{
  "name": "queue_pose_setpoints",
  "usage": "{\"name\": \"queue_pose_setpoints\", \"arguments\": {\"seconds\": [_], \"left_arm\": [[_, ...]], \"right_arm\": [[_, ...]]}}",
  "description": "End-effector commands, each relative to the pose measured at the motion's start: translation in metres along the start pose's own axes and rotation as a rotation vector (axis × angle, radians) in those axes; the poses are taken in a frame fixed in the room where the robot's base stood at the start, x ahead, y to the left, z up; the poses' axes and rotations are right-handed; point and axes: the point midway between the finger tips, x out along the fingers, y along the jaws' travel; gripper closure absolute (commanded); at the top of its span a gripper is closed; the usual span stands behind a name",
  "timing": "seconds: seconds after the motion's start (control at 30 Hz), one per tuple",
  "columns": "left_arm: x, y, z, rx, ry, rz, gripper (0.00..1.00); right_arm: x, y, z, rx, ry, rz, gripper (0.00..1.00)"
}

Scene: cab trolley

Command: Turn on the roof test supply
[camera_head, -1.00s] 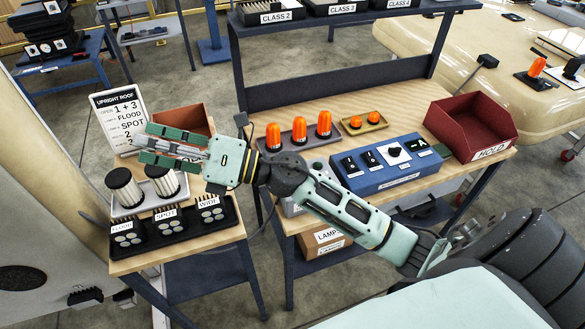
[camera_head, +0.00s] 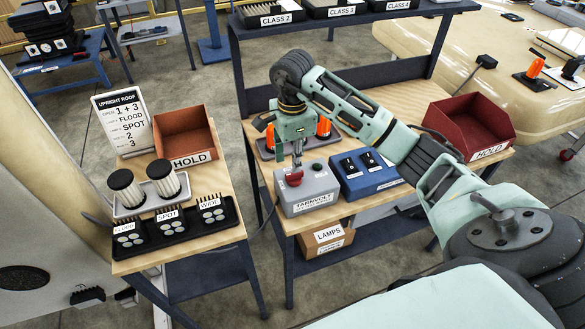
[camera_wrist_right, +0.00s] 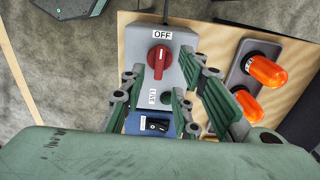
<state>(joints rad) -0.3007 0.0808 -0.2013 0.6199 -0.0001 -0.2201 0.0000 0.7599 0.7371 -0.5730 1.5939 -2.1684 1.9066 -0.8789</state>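A grey supply box (camera_head: 318,188) with a red rotary knob (camera_head: 294,178) stands at the near left corner of the middle bench. In the right wrist view the red knob (camera_wrist_right: 159,57) has its handle in line with the OFF label (camera_wrist_right: 162,35). The lamp (camera_wrist_right: 168,97) beside the LIVE label looks dark green. My right gripper (camera_head: 297,160) points down just above the knob. In the right wrist view its fingers (camera_wrist_right: 188,92) are spread, with nothing between them; contact with the knob does not show. My left gripper is out of view.
A blue switch box (camera_head: 372,184) stands right of the grey box, partly behind my right arm. Orange beacons (camera_wrist_right: 266,71) on a tray stand behind.

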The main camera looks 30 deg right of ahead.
Motion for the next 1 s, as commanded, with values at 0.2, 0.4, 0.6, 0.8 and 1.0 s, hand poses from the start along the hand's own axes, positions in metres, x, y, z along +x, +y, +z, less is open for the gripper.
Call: {"name": "queue_pose_setpoints", "arguments": {"seconds": [0.2,0.4,0.6,0.8,1.0], "left_arm": [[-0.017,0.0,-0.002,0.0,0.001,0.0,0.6],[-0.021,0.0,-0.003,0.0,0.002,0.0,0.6],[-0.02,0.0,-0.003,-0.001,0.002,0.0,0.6],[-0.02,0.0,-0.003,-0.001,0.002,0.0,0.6],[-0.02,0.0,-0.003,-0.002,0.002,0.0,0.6]], "right_arm": [[0.034,0.002,0.001,0.0,-0.003,0.005,0.71],[0.051,0.001,0.001,0.0,-0.003,0.001,0.71],[0.054,0.0,0.001,-0.001,-0.003,-0.001,0.71],[0.054,0.0,0.001,-0.001,-0.003,0.0,0.82],[0.054,0.0,0.001,-0.001,-0.003,0.0,0.99]]}}
